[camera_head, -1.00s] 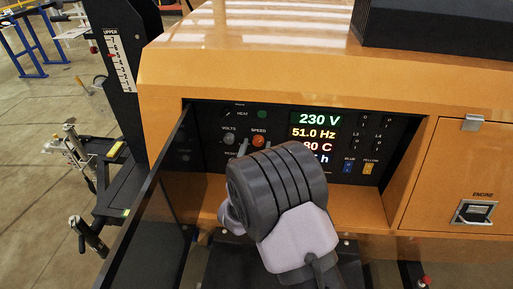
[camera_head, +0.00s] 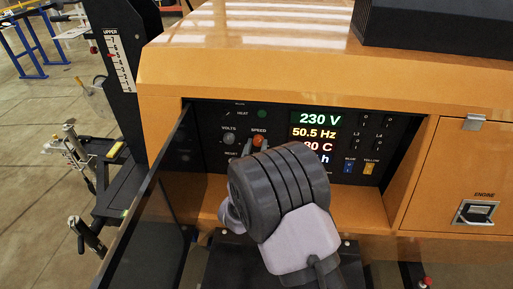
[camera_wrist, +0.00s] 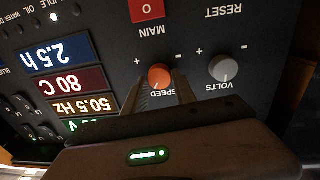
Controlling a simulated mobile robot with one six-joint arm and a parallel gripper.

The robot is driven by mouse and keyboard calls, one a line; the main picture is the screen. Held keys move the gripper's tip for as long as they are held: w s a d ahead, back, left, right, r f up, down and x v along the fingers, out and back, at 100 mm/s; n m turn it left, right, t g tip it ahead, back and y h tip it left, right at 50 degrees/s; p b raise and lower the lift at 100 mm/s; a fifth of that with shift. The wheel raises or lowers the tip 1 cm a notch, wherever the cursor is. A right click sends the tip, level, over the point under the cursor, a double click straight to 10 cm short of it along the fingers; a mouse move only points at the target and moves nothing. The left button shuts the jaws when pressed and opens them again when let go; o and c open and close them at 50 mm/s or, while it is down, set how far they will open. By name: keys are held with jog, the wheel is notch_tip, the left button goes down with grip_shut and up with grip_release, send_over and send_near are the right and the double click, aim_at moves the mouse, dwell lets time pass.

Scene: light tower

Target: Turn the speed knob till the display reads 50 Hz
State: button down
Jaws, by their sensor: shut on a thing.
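The orange speed knob (camera_head: 259,140) is on the dark control panel, under the SPEED label; it also shows in the wrist view (camera_wrist: 159,76). My gripper (camera_wrist: 161,92) is shut on the speed knob, one finger on each side of it. In the head view my wrist hides most of the fingers. The display (camera_head: 315,133) reads 230 V, 50.5 Hz and 80 C, with its lowest line partly covered by my wrist. In the wrist view the display (camera_wrist: 84,107) is upside down and shows 50.5 Hz and 2.5 h.
The grey volts knob (camera_wrist: 223,68) is close beside the speed knob. A red main switch (camera_wrist: 147,10) is near it. An open dark door (camera_head: 150,215) stands left of the panel recess. Blue and yellow switches (camera_head: 369,168) are at the right.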

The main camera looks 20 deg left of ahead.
jog(key=n+b, duration=0.2)
jog(key=n, duration=0.1)
jog(key=shift+f+n, duration=0.15)
jog(key=shift+n, duration=0.25)
jog(key=shift+n+b, duration=0.55)
jog(key=shift+n, duration=0.95)
jog(key=c, duration=1)
grip_release()
jog(key=shift+t, duration=0.3)
jog(key=s+d, duration=0.1)
jog(key=s, duration=0.4)
jog(key=s+d+p, duration=0.1)
jog(key=s, duration=0.5)
jog(key=s+d, duration=0.1)
jog(key=s, duration=0.5)
jog(key=shift+s+d+f, duration=0.1)
jog(key=shift+f, duration=0.2)
